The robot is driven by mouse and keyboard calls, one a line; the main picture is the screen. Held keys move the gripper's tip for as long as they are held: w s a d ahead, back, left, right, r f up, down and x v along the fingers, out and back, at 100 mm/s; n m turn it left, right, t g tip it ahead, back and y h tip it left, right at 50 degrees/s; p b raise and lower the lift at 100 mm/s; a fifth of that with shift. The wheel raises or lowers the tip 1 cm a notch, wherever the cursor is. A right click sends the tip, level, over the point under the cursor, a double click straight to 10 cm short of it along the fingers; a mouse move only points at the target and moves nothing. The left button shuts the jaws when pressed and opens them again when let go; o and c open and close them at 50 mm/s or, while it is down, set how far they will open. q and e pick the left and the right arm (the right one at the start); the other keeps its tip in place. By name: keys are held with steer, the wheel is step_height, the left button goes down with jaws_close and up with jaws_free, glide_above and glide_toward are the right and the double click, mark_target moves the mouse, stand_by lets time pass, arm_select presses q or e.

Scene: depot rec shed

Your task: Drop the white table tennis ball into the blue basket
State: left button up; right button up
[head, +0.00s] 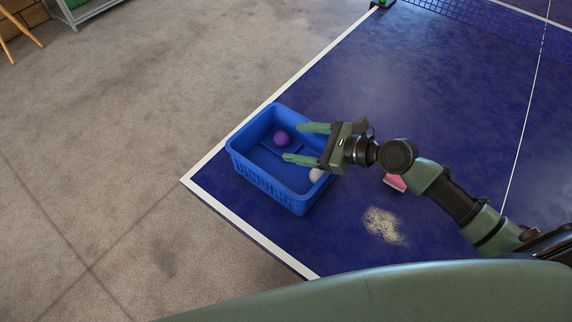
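The blue basket (262,178) stands on the blue table near its left corner. The white table tennis ball (316,174) shows inside the basket, by its right wall, partly hidden behind my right gripper's lower finger. My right gripper (293,143) is over the basket with its two green fingers spread apart and nothing between them. My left gripper is not in view.
The table tennis table (340,235) has a white edge line and a net (470,15) at the top right. A pink and white object (395,182) lies under my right arm, near a pale worn patch (383,226). Grey floor (120,130) is open on the left.

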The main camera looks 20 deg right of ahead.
steer(key=b+v, duration=0.1)
steer(key=v, duration=0.5)
steer(key=shift+s+d+f, duration=0.1)
steer(key=shift+s+d, duration=0.05)
steer(key=shift+s+d+r, duration=0.4)
steer(key=shift+d+r, duration=0.05)
steer(key=shift+f, duration=0.1)
